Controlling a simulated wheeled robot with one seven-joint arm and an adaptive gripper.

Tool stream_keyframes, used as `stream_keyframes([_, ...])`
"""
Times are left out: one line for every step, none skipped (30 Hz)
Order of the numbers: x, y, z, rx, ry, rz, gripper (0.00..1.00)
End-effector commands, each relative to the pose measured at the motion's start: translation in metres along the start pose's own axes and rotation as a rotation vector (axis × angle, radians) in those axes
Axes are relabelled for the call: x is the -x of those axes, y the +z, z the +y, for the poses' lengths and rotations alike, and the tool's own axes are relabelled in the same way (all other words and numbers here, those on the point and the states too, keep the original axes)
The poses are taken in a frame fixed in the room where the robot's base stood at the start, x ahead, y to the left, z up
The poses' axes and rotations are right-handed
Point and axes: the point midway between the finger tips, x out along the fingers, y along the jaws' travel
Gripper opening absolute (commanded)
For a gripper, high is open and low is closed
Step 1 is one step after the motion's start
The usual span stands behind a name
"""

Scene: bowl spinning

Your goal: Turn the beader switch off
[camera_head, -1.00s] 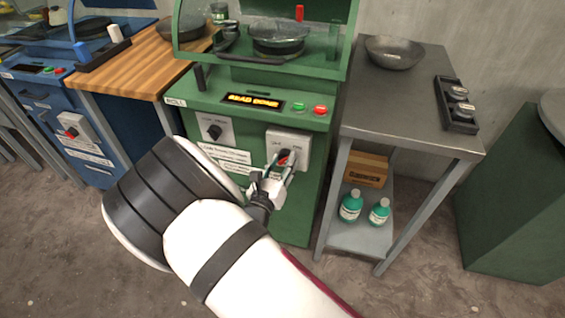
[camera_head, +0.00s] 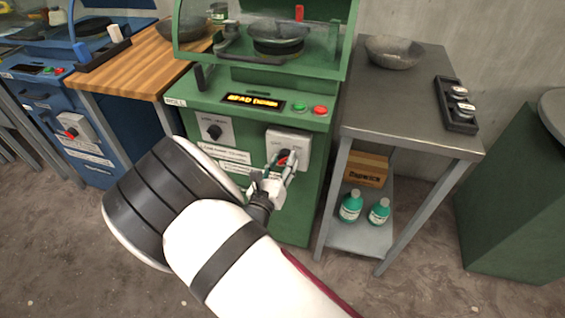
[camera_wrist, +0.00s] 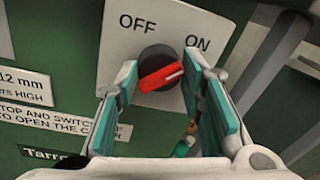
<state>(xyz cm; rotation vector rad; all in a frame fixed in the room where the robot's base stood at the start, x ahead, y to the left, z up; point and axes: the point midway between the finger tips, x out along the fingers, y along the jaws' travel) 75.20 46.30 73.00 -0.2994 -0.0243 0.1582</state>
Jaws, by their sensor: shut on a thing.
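The beader switch is a red knob (camera_wrist: 160,78) on a dark round base, on a white plate (camera_wrist: 112,48) marked OFF at the left and ON at the right. Its white pointer line aims right and up toward ON. It also shows in the head view (camera_head: 284,157), on the front of the green machine (camera_head: 235,110), partly hidden by my gripper. My gripper (camera_head: 276,167) is shut on the red knob, with one teal-padded finger on each side. The lit display (camera_head: 252,101) above shows text beginning BEAD.
A second dark knob (camera_head: 214,131) is left on the same panel, with green and red buttons (camera_head: 320,110) above. A metal table (camera_head: 400,110) with a bowl (camera_head: 393,52) stands close at the right. A blue machine (camera_head: 72,125) stands at the left.

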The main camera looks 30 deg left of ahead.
Motion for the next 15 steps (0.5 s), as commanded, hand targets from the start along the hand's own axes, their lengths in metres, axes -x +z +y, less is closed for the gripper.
stream_keyframes([0.0005, -0.0001, 0.0017, -0.001, 0.004, 0.001, 0.08])
stream_keyframes([0.0006, -0.0001, 0.0017, -0.001, 0.004, 0.001, 0.08])
stream_keyframes([0.0006, -0.0001, 0.0017, -0.001, 0.004, 0.001, 0.08])
stream_keyframes([0.0006, -0.0001, 0.0017, -0.001, 0.004, 0.001, 0.42])
stream_keyframes([0.0006, -0.0001, 0.0017, -0.001, 0.004, 0.001, 0.49])
stream_keyframes([0.0005, -0.0001, 0.0015, -0.001, 0.003, 0.001, 0.55])
stream_keyframes([0.0005, -0.0001, 0.0014, -0.001, 0.003, 0.001, 0.55])
stream_keyframes([0.0004, -0.0001, 0.0013, -0.001, 0.003, 0.001, 0.55])
stream_keyframes([0.0004, -0.0001, 0.0012, -0.001, 0.003, 0.001, 0.55])
stream_keyframes([0.0004, -0.0001, 0.0011, -0.001, 0.002, 0.001, 0.55])
stream_keyframes([0.0003, -0.0001, 0.001, -0.001, 0.002, 0.0, 0.55])
stream_keyframes([0.0003, -0.0001, 0.0009, 0.0, 0.002, 0.0, 0.55])
stream_keyframes([0.0003, -0.0001, 0.0008, 0.0, 0.002, 0.0, 0.55])
stream_keyframes([0.0004, -0.0001, 0.0007, 0.0, 0.002, 0.0, 0.55])
stream_keyframes([0.0009, 0.0, 0.0008, 0.0, 0.002, 0.0, 0.55])
